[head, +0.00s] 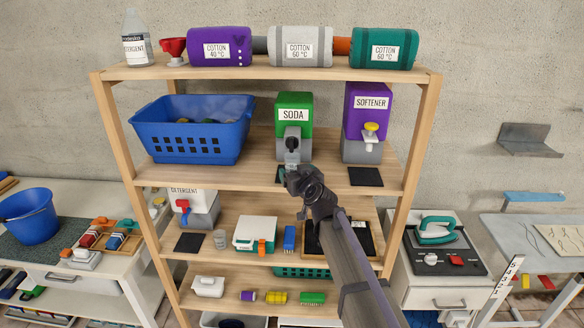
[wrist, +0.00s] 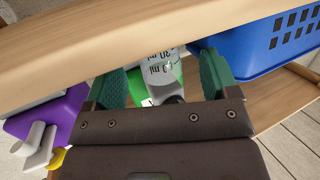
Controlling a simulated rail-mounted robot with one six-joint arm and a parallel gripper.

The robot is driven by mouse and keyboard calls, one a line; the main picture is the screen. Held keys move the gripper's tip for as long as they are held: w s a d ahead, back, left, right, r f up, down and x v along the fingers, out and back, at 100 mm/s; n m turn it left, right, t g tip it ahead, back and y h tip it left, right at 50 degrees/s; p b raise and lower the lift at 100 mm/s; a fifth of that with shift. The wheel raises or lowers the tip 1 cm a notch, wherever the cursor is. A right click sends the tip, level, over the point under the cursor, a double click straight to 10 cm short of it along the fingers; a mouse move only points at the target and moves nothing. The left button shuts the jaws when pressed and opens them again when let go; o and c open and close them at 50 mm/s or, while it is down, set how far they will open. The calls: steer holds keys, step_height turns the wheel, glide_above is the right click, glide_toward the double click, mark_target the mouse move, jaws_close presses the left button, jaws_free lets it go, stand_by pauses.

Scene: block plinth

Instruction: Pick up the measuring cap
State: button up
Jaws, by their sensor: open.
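A pale measuring cap (wrist: 158,62) with ml markings shows upside down in the wrist view, in front of the green soda dispenser (head: 294,104). My gripper (wrist: 160,72) is open, with one green finger on each side of the cap. I cannot tell whether either finger touches it. In the head view my gripper (head: 294,174) is at the middle shelf's front, below the soda dispenser's tap, and hides what is directly behind it. The cap's lower part is not clearly visible in either view.
The purple softener dispenser (head: 366,112) stands to the right and the blue basket (head: 188,145) to the left. The wooden shelf edge (wrist: 60,50) passes close to my gripper. A small clear cup (head: 221,239) stands on the shelf below, near the detergent dispenser (head: 200,209).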

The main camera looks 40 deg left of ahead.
mark_target(295, 168)
steer(key=shift+w+a, duration=0.2)
steer(key=shift+w, duration=0.05)
steer(key=x, duration=0.5)
steer(key=shift+w+b, duration=0.15)
steer(key=shift+b, duration=0.2)
steer(key=shift+d+r, duration=0.1)
steer(key=shift+d, duration=0.05)
steer(key=c, duration=1.1)
steer(key=shift+o, duration=0.2)
steer(key=shift+r, duration=0.1)
steer(key=shift+r+p, duration=0.25)
steer(key=shift+p, duration=0.2)
steer(key=shift+s+d+f, duration=0.1)
steer(key=shift+s+d, duration=0.15)
steer(key=shift+s, duration=0.05)
steer(key=f+v, duration=0.2)
steer(key=v, duration=1.5)
steer(key=shift+s+d+f, duration=0.15)
steer(key=shift+d+f, duration=0.05)
steer(key=shift+f, duration=0.1)
